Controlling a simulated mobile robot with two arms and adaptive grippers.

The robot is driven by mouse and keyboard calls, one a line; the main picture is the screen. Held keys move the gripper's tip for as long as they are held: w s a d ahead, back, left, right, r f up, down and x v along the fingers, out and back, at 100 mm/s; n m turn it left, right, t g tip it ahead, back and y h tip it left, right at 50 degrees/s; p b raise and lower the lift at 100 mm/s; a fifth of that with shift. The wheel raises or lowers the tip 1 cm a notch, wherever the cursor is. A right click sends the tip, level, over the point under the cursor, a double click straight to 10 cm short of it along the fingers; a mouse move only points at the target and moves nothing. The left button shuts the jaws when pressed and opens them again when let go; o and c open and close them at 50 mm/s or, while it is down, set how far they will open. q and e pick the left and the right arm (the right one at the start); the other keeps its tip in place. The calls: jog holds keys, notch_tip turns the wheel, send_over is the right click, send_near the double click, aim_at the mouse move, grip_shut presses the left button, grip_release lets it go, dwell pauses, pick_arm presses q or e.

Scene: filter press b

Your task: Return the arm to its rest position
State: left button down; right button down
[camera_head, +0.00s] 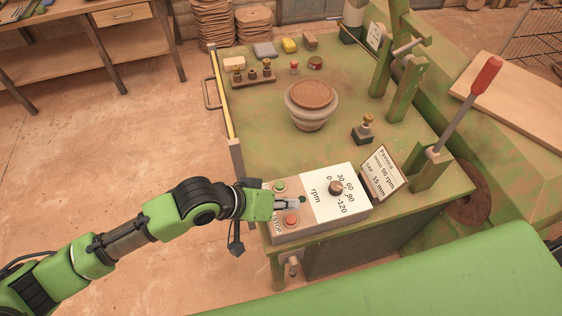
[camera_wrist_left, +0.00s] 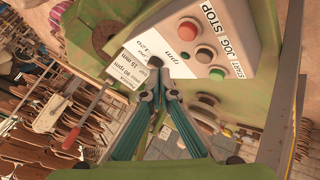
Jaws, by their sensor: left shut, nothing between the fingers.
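My left arm (camera_head: 165,215) reaches in from the left in the head view. Its gripper (camera_head: 299,203) is over the left part of the control box (camera_head: 318,222), between the green button (camera_head: 280,186) and the red button (camera_head: 291,220). The box's dark knob (camera_head: 336,187) is just right of the fingertips. In the left wrist view the gripper (camera_wrist_left: 160,73) has its fingers shut and empty, with the tips near the knob. The red button (camera_wrist_left: 188,30) and green button (camera_wrist_left: 217,74) show there too. I cannot tell whether the fingertips touch the box. My right gripper is not in view.
The box stands at the front of a green machine table (camera_head: 255,130). A clay-coloured pot (camera_head: 312,110), a label card (camera_head: 380,173) and a red-handled lever (camera_head: 470,100) stand behind or right of it. A wooden bench (camera_head: 80,40) is far left. Open floor (camera_head: 130,140) lies left.

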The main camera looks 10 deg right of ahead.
pick_arm(q)
jog(key=s+a+f+n+y, duration=0.1)
jog(key=s+a+f+y, duration=0.2)
jog(key=a, duration=0.8)
jog(key=s+a+f+n+t+y, duration=0.1)
jog(key=s+a+n+y, duration=0.3)
jog(key=a, duration=0.6)
jog(key=s+a+f+m+y, duration=0.1)
jog(key=s+a+f+y, duration=0.15)
jog(key=s+a, duration=0.6)
notch_tip(320, 180, down, 28)
jog(key=w+a+f+g+b, duration=0.1)
jog(key=w+a+b, duration=0.1)
jog(key=b, duration=0.2)
jog(key=s+a+f+g+b, duration=0.1)
jog(key=s+a+f+b, duration=0.1)
jog(key=s+f, duration=1.5)
notch_tip(320, 180, down, 3)
jog(key=shift+s+a+f+b, duration=0.1)
jog(key=shift+s+a+b, duration=0.3)
jog(key=shift+b, duration=0.15)
